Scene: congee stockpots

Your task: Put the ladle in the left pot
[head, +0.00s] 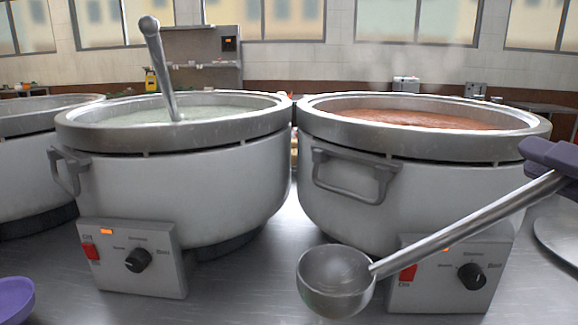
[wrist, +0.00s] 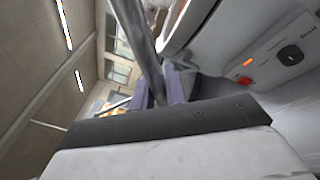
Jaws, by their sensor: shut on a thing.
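The ladle (head: 335,283) is metal, with a round bowl low in front of the right pot and a long handle rising to the right. My gripper (head: 556,158), with purple fingers, is shut on its handle at the right edge of the head view. In the wrist view the handle (wrist: 138,40) passes between the purple fingers (wrist: 167,88). The left pot (head: 190,185) is a grey cooker with pale greenish contents. Another metal handle (head: 162,75) with a rounded top stands up out of it. The right pot (head: 340,130) holds reddish-brown contents.
A third pot (head: 30,165) is cut off at the left edge. A purple bowl-like item (head: 14,298) is at the lower left, and a round metal piece (head: 560,238) at the right. The metal counter (head: 240,292) is clear between the two control boxes.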

